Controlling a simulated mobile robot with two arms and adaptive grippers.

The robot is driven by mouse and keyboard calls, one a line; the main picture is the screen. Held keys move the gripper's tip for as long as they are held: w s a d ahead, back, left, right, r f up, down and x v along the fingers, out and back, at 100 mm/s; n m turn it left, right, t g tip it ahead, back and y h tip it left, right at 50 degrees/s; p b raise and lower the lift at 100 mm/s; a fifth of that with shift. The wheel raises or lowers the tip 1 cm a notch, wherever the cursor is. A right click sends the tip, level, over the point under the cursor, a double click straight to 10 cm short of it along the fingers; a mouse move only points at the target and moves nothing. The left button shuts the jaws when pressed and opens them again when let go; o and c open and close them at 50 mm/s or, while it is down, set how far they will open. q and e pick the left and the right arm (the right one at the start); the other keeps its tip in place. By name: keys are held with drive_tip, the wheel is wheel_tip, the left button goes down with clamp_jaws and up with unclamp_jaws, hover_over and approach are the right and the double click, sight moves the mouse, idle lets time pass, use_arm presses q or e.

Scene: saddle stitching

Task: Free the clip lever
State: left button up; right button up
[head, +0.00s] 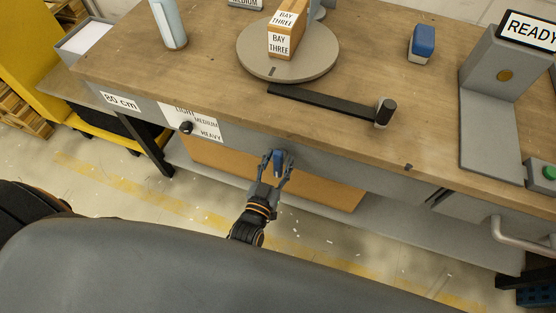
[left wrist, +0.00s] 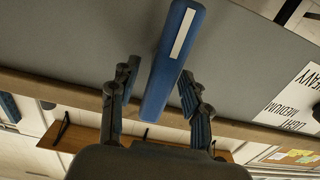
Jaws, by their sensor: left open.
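The blue clip lever (head: 278,161) is on the grey front face of the bench, below the tabletop edge. In the left wrist view the lever (left wrist: 173,58) is a long blue bar with a white strip, standing out from the grey panel. My left gripper (head: 278,158) is open, with one finger on each side of the lever. My right gripper is not in view.
A black knob (head: 186,128) with a weight label is left on the front panel. A black-ended bar (head: 330,103) lies on the tabletop, before a turntable (head: 255,68) with a BAY THREE box (head: 283,45). A grey READY stand (head: 490,130) is at right.

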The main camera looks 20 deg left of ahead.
use_arm(q)
clamp_jaws()
drive_tip(key=shift+n, duration=0.4)
drive_tip(key=n, duration=0.2)
drive_tip(key=shift+a+n+p, duration=0.25)
drive_tip(key=shift+n+p, duration=0.15)
drive_tip(key=n, duration=0.2)
drive_tip(key=shift+a+n, duration=0.15)
drive_tip(key=shift+n, duration=0.15)
drive_tip(key=n, duration=0.5)
drive_tip(key=shift+a+f+n+b, duration=0.2)
drive_tip(key=shift+f+n+b, duration=0.1)
drive_tip(key=shift+f, duration=0.05)
drive_tip(key=n, duration=0.2)
drive_tip(key=n+b, duration=0.1)
drive_tip(key=n, duration=0.1)
drive_tip(key=n+b, duration=0.1)
drive_tip(key=shift+a+f+n, duration=0.1)
drive_tip(key=shift+f+n, duration=0.25)
drive_tip(key=shift+n, duration=0.35)
